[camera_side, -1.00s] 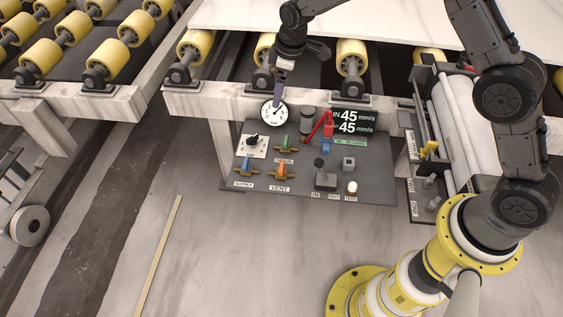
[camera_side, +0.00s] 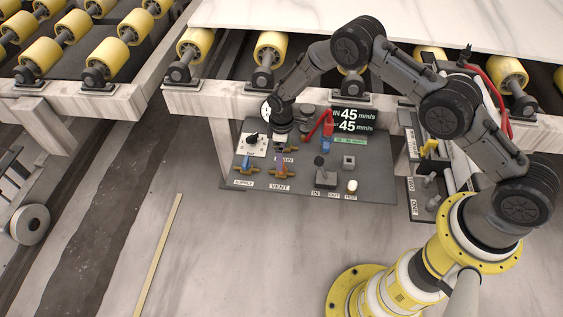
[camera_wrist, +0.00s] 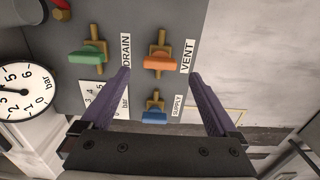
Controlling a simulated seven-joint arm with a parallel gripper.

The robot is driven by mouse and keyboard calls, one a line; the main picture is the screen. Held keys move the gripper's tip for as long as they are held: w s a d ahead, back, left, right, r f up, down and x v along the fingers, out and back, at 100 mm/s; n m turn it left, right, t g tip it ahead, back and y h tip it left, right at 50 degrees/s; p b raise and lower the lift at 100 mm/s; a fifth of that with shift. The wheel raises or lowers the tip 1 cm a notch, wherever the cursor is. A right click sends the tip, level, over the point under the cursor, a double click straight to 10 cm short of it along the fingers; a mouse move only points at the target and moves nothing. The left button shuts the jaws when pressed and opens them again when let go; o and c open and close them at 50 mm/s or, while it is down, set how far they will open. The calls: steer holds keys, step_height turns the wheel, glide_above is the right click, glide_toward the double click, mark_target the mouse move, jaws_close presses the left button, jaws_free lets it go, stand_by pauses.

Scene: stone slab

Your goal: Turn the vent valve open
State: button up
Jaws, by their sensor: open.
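The vent valve has an orange handle (camera_wrist: 160,62) that lies crosswise to its brass body, beside the VENT label (camera_wrist: 188,55). In the side view the vent valve (camera_side: 288,173) is partly covered by my fingers. My gripper (camera_wrist: 160,75) is open and empty, its two purple fingers apart on either side of the orange handle in the wrist view. No contact shows. In the side view my gripper (camera_side: 280,160) hangs over the panel at the vent valve; its exact height above the handle is hard to tell.
The green drain valve (camera_wrist: 88,54) and blue supply valve (camera_wrist: 154,117) sit close by. A pressure gauge (camera_wrist: 25,92) is to the left. On the panel (camera_side: 376,184) are a red lever (camera_side: 320,126), a black joystick (camera_side: 320,165) and a speed display (camera_side: 353,121).

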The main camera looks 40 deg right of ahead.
steer(key=shift+f, duration=2.35)
steer(key=c, duration=1.4)
